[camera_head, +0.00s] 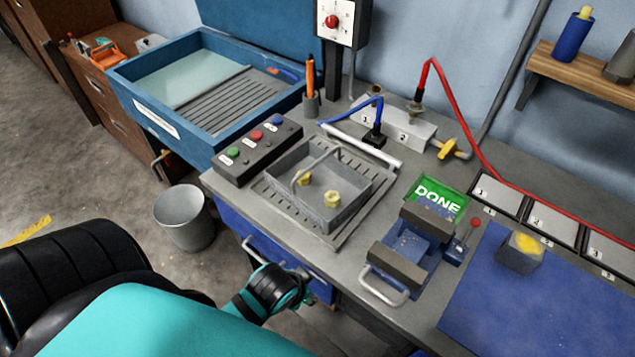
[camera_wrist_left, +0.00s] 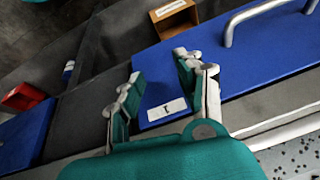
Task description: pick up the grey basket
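The grey basket (camera_head: 342,212) sits on a slotted drain tray (camera_head: 268,196) on the workbench in the head view. Its thin grey handle arches over it. Two yellow brass-coloured fittings (camera_head: 332,198) lie inside. My left gripper (camera_head: 290,290) is below and in front of the basket, beside the blue drawer front and apart from the basket. The left wrist view shows its two fingers (camera_wrist_left: 158,82) spread open, with nothing between them but the blue drawer front and its white label behind. The basket does not show in the wrist view. My right gripper is not in view.
A button box (camera_head: 256,152) stands left of the basket. A blue vise (camera_head: 410,245) and a green DONE sign (camera_head: 437,198) are to its right. A white bar (camera_head: 361,148) lies behind it. The drawer handle (camera_wrist_left: 265,15) juts out near my gripper. A grey bucket (camera_head: 184,218) stands on the floor.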

